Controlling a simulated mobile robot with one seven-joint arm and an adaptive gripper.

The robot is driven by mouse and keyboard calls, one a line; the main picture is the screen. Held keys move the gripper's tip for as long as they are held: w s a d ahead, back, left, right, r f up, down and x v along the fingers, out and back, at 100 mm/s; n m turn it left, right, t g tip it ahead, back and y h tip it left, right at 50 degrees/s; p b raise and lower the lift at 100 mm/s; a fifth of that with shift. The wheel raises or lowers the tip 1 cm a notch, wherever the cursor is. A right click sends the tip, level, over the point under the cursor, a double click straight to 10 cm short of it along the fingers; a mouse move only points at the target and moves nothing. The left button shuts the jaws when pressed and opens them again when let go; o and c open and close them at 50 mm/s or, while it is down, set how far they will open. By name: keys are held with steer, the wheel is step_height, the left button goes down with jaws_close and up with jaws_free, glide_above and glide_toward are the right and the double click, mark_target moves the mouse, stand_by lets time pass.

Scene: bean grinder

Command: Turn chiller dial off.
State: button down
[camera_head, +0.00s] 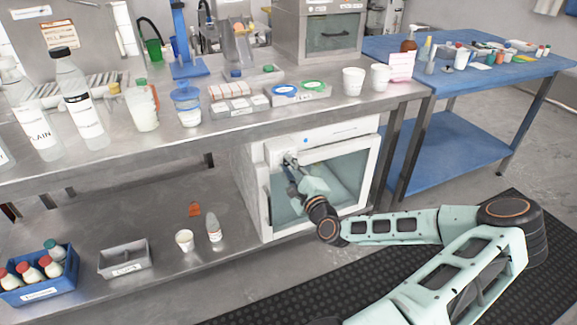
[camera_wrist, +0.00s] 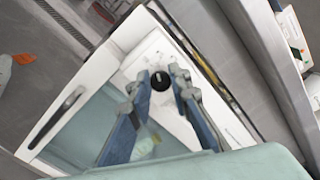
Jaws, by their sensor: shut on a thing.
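The chiller is a white box with a glass-fronted door (camera_head: 347,172), under the steel bench in the head view. Its white frame (camera_wrist: 102,62) and dark handle (camera_wrist: 58,117) show in the wrist view. The round black dial (camera_wrist: 160,81) sits on the white panel beside the glass. My gripper (camera_wrist: 161,77) is at the panel, shut on the dial, with one finger on each side of it. In the head view my gripper (camera_head: 290,163) reaches the chiller's upper left front, and it hides the dial there.
The steel bench top (camera_head: 215,135) overhangs the chiller closely. On the lower shelf left of it stand a small bottle (camera_head: 213,227), a white cup (camera_head: 184,240), a grey tray (camera_head: 123,258) and a blue crate (camera_head: 38,292) of bottles. A blue table (camera_head: 455,135) stands right.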

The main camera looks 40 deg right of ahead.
steer(key=n, duration=0.5)
steer(key=shift+f+n, duration=0.1)
steer(key=shift+n, duration=0.2)
stand_by(0.4)
steer(key=c, duration=1.8)
jaws_free()
steer(key=shift+o, duration=0.2)
steer(key=v, duration=1.2)
steer(key=shift+a, duration=0.1)
